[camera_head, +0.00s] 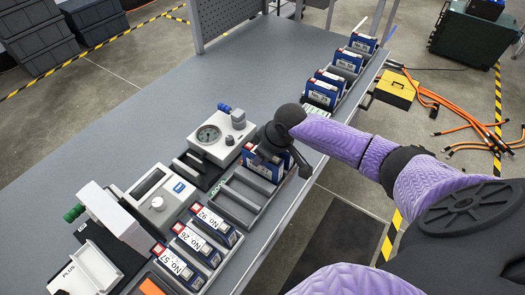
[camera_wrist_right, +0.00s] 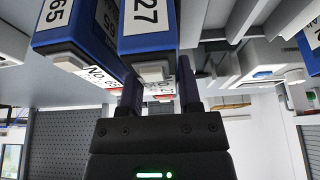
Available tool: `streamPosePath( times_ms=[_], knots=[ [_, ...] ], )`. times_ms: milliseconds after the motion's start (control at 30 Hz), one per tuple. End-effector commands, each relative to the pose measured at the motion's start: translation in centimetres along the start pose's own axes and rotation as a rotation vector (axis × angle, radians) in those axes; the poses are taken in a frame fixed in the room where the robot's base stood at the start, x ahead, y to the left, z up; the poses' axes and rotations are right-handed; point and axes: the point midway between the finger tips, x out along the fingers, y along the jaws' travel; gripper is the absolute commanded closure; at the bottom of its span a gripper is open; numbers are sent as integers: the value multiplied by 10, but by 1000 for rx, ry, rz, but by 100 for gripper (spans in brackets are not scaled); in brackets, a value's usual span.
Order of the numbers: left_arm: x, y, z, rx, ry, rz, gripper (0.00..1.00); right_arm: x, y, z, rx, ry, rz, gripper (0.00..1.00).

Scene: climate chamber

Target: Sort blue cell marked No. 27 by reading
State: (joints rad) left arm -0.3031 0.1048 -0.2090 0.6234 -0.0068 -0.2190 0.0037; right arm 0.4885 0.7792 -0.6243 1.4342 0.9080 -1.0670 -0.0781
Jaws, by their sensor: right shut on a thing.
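My right gripper (camera_head: 276,141) is over the far end of the middle rack (camera_head: 240,205) in the head view. In the right wrist view the right gripper (camera_wrist_right: 160,80) is shut on the blue cell marked 27 (camera_wrist_right: 150,42). A blue cell marked 65 (camera_wrist_right: 70,45) stands close beside it. In the head view the gripper partly hides the blue cells (camera_head: 262,166) under it, and I cannot tell whether the held one is clear of the rack. The nearer slots of this rack are empty. My left gripper is not in view.
Cells No. 57 (camera_head: 178,267), No. 26 (camera_head: 196,243) and No. 92 (camera_head: 216,226) stand in the near rack. A white meter (camera_head: 160,197) and a gauge unit (camera_head: 217,136) stand left of the racks. Several more cells (camera_head: 321,92) stand in the far rack.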

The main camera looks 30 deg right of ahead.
Motion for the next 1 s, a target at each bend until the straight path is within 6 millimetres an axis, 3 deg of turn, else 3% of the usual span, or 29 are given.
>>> streamPosePath(
  times_ms=[1000],
  knots=[
    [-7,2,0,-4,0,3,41,-1,0,0,1,2,0,100]
  ],
)
